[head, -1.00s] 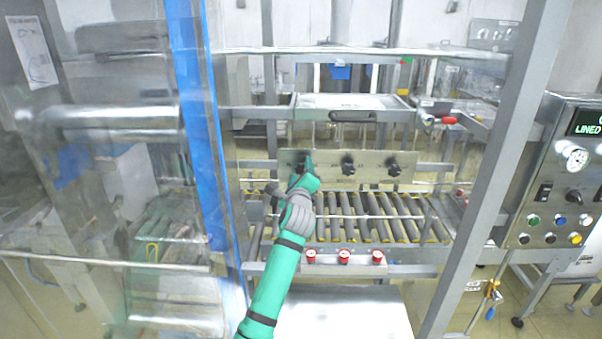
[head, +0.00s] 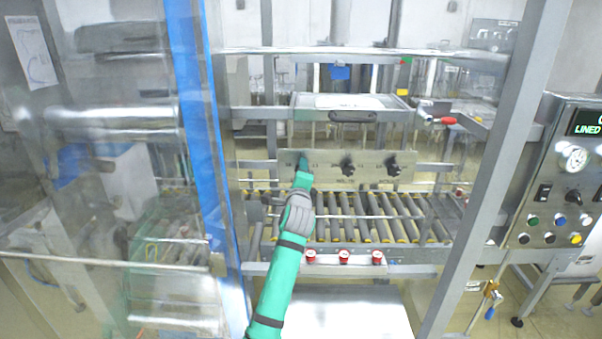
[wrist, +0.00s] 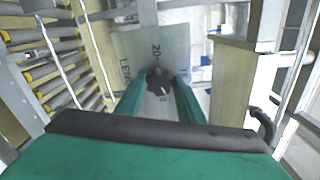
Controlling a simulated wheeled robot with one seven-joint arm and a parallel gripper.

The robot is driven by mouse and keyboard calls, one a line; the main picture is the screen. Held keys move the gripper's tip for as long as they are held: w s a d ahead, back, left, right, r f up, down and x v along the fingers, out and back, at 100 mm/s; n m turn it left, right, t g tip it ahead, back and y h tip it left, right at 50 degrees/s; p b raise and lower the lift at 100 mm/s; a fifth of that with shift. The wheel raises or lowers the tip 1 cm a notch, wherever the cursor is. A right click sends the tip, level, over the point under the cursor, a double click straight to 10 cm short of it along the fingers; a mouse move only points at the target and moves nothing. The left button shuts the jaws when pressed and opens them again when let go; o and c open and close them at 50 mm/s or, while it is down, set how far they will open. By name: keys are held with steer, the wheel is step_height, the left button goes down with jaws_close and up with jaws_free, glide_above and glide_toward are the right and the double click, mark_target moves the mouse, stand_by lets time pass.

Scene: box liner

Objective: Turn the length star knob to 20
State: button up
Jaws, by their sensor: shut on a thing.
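The metal plate (head: 325,160) carries three dark star knobs in a row. The middle knob (head: 347,165) and the right knob (head: 393,166) show clearly; the left one is hidden behind my gripper (head: 303,163) in the head view. In the wrist view, the dark length star knob (wrist: 160,80) sits between the two green fingers of my gripper (wrist: 161,84), which is shut on it. The scale plate (wrist: 138,45) shows "LEN" and a "20" beyond the knob. A small pale mark shows near the knob's near side; I cannot tell exactly what it points at.
A roller conveyor (head: 370,215) lies below the plate, with several red buttons (head: 344,257) on its front rail. A blue-edged clear door (head: 195,110) stands left of my arm. A grey post (head: 485,160) and a control panel (head: 560,190) stand to the right.

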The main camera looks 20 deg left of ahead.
steer(key=shift+d+n, duration=0.2)
steer(key=shift+n, duration=15.5)
steer(key=o, duration=1.1)
steer(key=shift+c, duration=0.2)
